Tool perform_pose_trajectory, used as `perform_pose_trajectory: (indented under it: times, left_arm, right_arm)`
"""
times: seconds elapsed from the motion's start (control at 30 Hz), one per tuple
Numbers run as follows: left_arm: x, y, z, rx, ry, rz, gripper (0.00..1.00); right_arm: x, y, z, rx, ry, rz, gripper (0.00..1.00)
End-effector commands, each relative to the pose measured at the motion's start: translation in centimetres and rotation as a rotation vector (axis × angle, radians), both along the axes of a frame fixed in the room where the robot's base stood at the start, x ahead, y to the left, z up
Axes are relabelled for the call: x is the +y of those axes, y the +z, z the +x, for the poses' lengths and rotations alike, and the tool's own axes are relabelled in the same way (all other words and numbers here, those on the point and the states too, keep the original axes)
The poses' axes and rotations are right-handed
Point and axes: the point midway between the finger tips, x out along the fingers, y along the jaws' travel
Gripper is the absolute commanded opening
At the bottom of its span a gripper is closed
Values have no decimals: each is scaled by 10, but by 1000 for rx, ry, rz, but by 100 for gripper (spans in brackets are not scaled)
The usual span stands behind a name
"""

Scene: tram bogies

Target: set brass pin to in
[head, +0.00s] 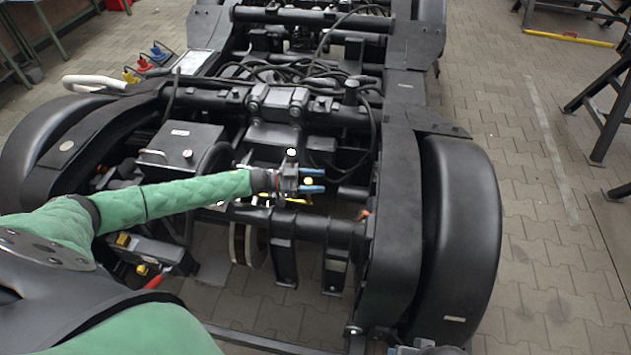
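My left gripper (313,180) reaches in from the left over the middle of the dark bogie frame. Its two blue fingers point right and stand apart. A small brass-yellow knob, which looks like the brass pin (309,181), shows between the fingers. I cannot tell whether the fingers touch it, and the rest of the pin is hidden. A thin yellow piece shows just below the gripper. At the bottom edge, a dark part with a bluish tip (428,349) looks like my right gripper, mostly cut off; its fingers cannot be made out.
Black wheel covers (465,230) flank the bogie. A grey box with a handle (180,146) sits left of the gripper, above my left forearm. Cables (300,70) run across the back. A red-handled part (153,282) is at lower left. Paved floor (560,270) is open on the right.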

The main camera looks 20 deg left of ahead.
Motion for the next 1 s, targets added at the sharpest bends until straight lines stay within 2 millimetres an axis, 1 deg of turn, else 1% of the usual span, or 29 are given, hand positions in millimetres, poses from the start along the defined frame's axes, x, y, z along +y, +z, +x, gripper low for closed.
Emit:
perform_pose_trajectory:
  times: [0.27,0.37,0.47,0.53,0.6,1.0]
  left_arm:
    - [0,3,0,-1,-1,0,50]
    - [1,11,0,-2,-1,1,50]
    - [1,26,0,-2,-1,0,50]
    - [1,40,0,-4,-1,1,50]
    - [-14,47,-2,-1,-3,-3,50]
    - [-81,88,-13,-2,-3,-1,50]
  right_arm:
    - [0,0,0,-3,0,1,52]
    - [1,-4,1,-8,0,4,52]
    - [3,-10,3,-14,3,9,52]
    - [5,-16,3,-17,7,14,52]
    - [8,-20,5,-27,11,20,52]
    - [24,-28,10,-65,21,53,52]
